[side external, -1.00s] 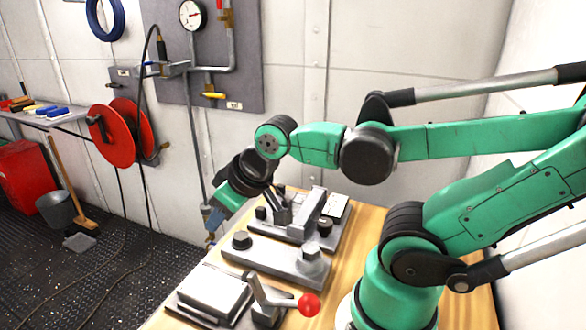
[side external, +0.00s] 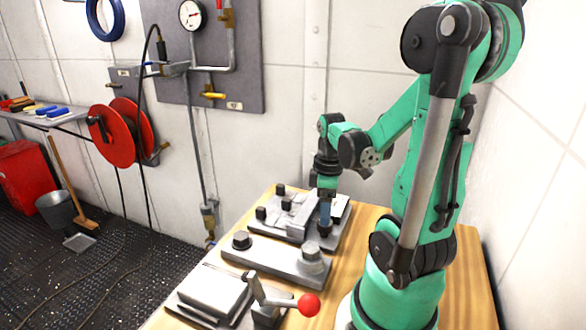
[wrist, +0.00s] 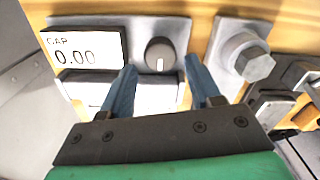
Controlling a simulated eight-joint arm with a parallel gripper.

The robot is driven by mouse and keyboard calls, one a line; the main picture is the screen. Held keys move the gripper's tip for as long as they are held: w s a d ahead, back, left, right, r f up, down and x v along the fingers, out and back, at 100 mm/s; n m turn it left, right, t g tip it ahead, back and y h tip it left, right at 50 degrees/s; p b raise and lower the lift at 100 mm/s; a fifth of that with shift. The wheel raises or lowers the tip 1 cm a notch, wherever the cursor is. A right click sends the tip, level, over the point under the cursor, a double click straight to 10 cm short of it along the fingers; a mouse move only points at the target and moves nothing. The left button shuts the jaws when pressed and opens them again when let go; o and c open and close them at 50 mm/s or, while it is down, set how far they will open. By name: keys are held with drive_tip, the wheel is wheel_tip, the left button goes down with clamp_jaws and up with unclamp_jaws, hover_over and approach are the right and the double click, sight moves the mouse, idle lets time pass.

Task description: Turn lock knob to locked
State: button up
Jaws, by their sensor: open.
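The lock knob (wrist: 159,50) is a round dark knob with a white mark pointing toward the bottom of the wrist view. It sits on a grey fixture plate beside a display (wrist: 85,50) reading "GAP 0.00". My gripper (wrist: 161,67) is open, with one blue finger toward each side of the knob in the picture. Whether the fingers touch the knob or reach around it cannot be told. In the side external view, my gripper (side external: 325,218) points down at the dark knob (side external: 325,230), which is partly covered.
A plate with hex bolts (side external: 277,258) lies in front of the fixture; one bolt (wrist: 255,62) is right of my fingers. A clamp lever with a red ball (side external: 309,304) stands at the table's front. The white wall is behind.

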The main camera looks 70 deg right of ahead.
sight(325, 228)
drive_tip(key=shift+f, duration=1.65)
clamp_jaws()
